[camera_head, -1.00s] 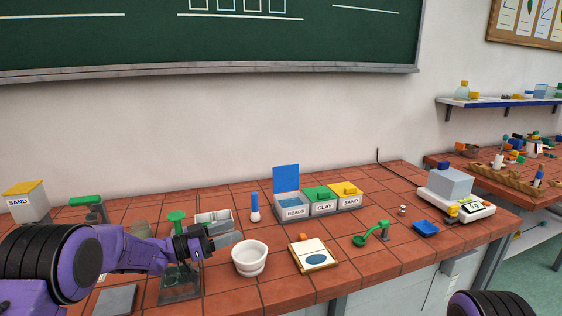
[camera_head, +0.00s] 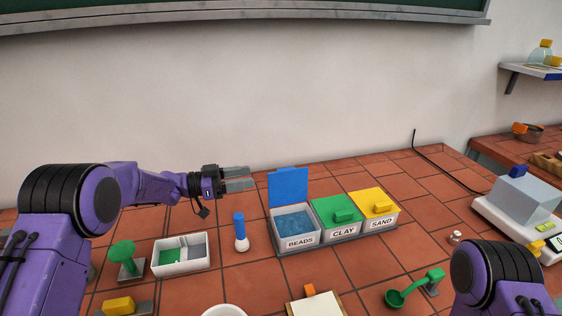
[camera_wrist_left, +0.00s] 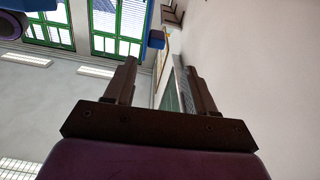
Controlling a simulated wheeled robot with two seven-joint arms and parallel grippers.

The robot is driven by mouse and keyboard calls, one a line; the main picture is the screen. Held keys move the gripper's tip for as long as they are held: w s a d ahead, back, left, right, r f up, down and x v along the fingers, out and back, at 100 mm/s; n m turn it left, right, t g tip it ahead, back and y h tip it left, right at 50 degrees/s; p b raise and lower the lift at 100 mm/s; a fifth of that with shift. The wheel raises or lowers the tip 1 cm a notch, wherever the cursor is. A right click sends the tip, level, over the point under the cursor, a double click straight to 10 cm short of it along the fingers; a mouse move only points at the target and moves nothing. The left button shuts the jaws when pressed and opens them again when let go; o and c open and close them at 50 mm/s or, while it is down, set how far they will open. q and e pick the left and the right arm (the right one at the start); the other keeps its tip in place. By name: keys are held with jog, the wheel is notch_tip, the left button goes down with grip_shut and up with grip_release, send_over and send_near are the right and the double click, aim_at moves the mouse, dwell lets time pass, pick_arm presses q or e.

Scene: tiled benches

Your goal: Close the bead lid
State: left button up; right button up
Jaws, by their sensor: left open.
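The beads box (camera_head: 300,240) is the left one of three joined boxes, with blue contents visible inside. Its blue lid (camera_head: 288,187) stands upright, open, at the back edge. My left gripper (camera_head: 252,178) is open and empty, to the left of the lid at about its height in the head view. In the left wrist view the two fingers (camera_wrist_left: 160,82) are apart with nothing between them, and the lid is not clearly identifiable there. My right arm (camera_head: 490,275) shows at the lower right, but its gripper is out of view.
The clay box with green lid (camera_head: 330,212) and sand box with yellow lid (camera_head: 370,202) are closed beside the beads box. A blue-topped bottle (camera_head: 240,232), a white divided tray (camera_head: 181,255) and a green scoop (camera_head: 412,290) stand nearby. A scale (camera_head: 520,215) is at right.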

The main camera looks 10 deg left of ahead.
aim_at(278, 171)
pick_arm(q)
jog(key=p+x, duration=0.4)
jog(key=x, duration=0.6)
jog(key=shift+s+d+r, duration=0.15)
jog(key=shift+d, duration=0.1)
jog(key=shift+s, duration=0.1)
grip_shut()
